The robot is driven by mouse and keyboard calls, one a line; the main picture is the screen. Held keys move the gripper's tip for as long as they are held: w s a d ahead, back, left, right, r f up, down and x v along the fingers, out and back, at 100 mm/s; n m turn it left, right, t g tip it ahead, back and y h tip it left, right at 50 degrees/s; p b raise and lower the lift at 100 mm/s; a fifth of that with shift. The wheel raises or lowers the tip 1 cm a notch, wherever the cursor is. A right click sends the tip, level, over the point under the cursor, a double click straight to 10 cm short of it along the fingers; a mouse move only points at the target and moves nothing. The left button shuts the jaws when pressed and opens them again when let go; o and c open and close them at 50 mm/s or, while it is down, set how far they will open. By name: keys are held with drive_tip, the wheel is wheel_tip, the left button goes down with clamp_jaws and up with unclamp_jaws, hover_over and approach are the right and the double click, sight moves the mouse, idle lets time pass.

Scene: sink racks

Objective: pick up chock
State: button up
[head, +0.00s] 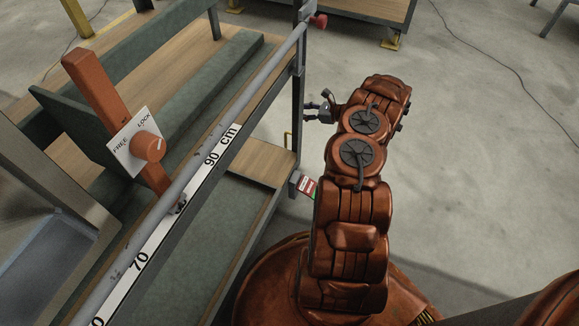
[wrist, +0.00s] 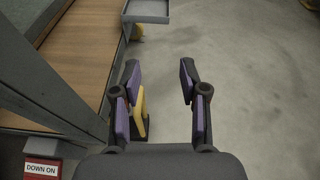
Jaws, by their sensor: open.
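My gripper (head: 314,112) reaches left toward the rack's corner post in the head view. In the wrist view my gripper (wrist: 159,78) is open, its two purple-padded fingers wide apart with bare floor showing between them. A yellow piece with a dark side (wrist: 140,112) shows just inside the left finger, partly hidden by it. It may be the chock, but its full shape is not visible. I cannot tell whether the finger touches it.
A rack (head: 263,162) with wooden shelves and a metal post stands left of my arm. A red-and-white label (head: 306,186) hangs on it, reading "DOWN ON" in the wrist view (wrist: 42,169). An orange lever (head: 104,100) rises behind the ruler rail. Open concrete floor lies right.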

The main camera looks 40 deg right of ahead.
drive_tip(key=m+t+b, duration=0.1)
drive_tip(key=t+b, duration=0.1)
drive_tip(key=b, duration=0.1)
approach(286, 132)
wheel_tip(286, 132, down, 2)
drive_tip(key=w, duration=0.2)
drive_tip(key=shift+w+a+f, duration=0.25)
drive_tip(key=shift+w+a, duration=0.85)
drive_tip(key=shift+r+b+x, duration=0.25)
drive_tip(key=shift+b+x, duration=0.45)
drive_tip(key=shift+x, duration=0.65)
drive_tip(key=shift+r+b+x, duration=0.2)
drive_tip(key=shift+b+x, duration=0.5)
drive_tip(key=shift+x, duration=0.6)
drive_tip(key=shift+w+d, duration=0.1)
drive_tip(key=shift+d, duration=0.05)
clamp_jaws()
